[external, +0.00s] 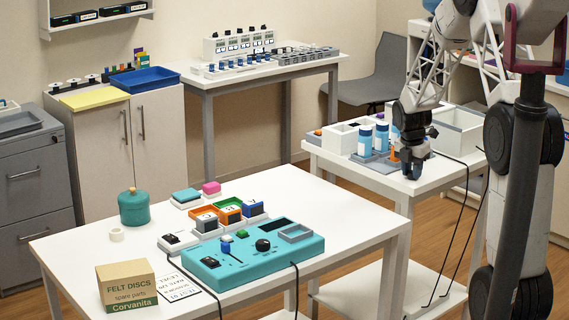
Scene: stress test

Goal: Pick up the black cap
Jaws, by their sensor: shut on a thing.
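My gripper (411,172) points down over the front part of the white side table at the right. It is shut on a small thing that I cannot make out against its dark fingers. No separate black cap shows clearly at the gripper. Two blue-and-white bottles, a left one (365,141) and a right one (381,138), stand upright on a grey tray (372,163) just left of my gripper. A round black knob-like piece (263,245) sits on the teal control box (230,270) on the front table; I cannot tell whether it is a cap.
White open bins (458,133) stand behind my gripper. The front table (345,212) has free room at its right. It also holds a teal pot (134,207), a cardboard box (127,288) and small coloured bins (229,208). Black cables hang by the side table.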

